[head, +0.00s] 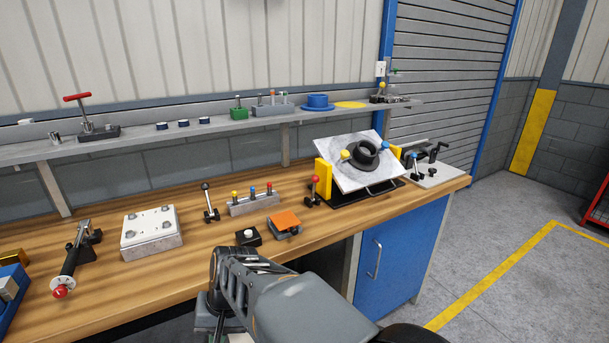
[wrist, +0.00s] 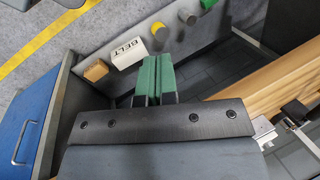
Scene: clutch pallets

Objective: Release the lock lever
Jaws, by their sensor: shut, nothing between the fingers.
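Several levers stand on the wooden bench in the head view, and I cannot tell for certain which is the lock lever. A red-knobbed lever (head: 314,190) stands upright at the left of a tilted fixture plate (head: 362,162). A dark-knobbed lever (head: 208,201) stands further left. A black handle with a red ball end (head: 66,277) leans at the far left. My gripper (wrist: 155,62) shows green fingers pressed together and empty in the wrist view. It is low at the bench's front side, apart from these levers. My arm hides its fingers in the head view.
A blue cabinet (head: 400,255) stands under the bench's right end. Open floor lies right.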

